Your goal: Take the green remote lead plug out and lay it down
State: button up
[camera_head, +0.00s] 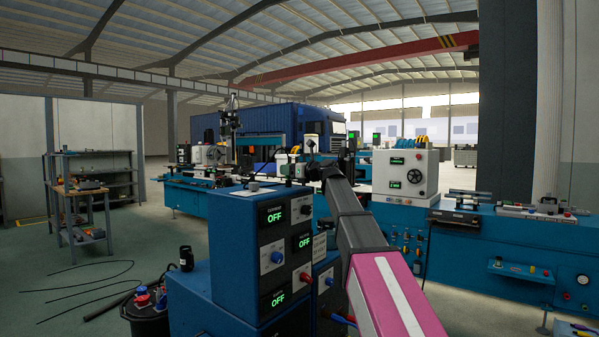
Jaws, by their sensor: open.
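My arm reaches up from the lower right, and my gripper (303,171) is at its dark far end, above and behind the blue power cabinet. It is open, small in view and seen against the cluttered machine bed. I cannot make out anything between its fingers. A small green piece (417,266) hangs low on the blue front of the welder bed, right of my arm, among several coloured fittings. It may be the green remote lead plug, but it is too small to tell. My gripper is well apart from it, up and to the left.
The blue cabinet (243,240) with several green OFF displays stands close in front. A black bucket (146,322) and cables lie at lower left. The floor (85,250) beyond is mostly open.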

jog(key=shift+x, duration=1.45)
grip_shut()
jog(key=shift+r, duration=1.55)
jog(key=shift+r, duration=0.8)
